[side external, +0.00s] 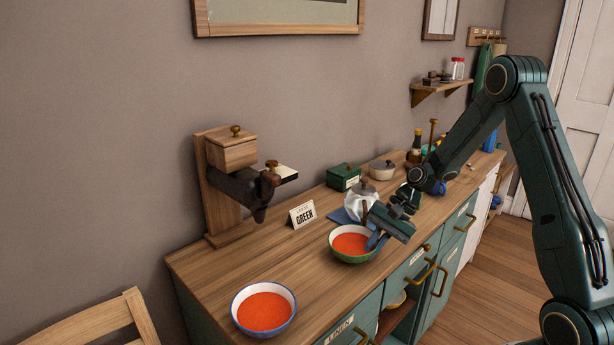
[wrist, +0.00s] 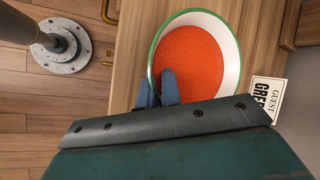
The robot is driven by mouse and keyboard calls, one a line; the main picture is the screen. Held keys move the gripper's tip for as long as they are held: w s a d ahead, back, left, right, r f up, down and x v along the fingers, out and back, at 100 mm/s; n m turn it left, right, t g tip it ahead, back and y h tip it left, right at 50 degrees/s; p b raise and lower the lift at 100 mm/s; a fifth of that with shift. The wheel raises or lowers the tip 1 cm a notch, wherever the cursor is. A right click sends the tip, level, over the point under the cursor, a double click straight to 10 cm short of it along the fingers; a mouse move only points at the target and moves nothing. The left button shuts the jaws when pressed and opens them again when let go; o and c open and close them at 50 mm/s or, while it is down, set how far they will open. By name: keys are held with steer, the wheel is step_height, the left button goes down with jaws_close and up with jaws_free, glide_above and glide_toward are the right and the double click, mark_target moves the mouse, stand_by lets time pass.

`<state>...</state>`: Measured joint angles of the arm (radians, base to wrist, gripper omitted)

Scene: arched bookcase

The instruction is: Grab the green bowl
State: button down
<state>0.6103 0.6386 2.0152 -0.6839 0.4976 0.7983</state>
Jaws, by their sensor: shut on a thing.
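My gripper (side external: 374,241) is at the bowl's right edge in the side view. Its blue fingers (wrist: 158,90) are at the rim in the wrist view, one inside and one outside, shut on the bowl's wall. Whether the bowl is lifted off the counter, I cannot tell.
A blue-rimmed bowl (side external: 264,309) with similar contents stands at the counter's near left. A "GREEN" guest card (side external: 302,214) stands behind the green bowl. A wooden grinder-like stand (side external: 222,187) is by the wall. A white pot (side external: 360,203) and green box (side external: 343,177) stand behind my gripper.

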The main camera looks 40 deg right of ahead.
steer(key=shift+s+r, duration=0.1)
step_height(320, 180, up, 20)
stand_by(0.8)
steer(key=shift+f, duration=0.25)
stand_by(0.3)
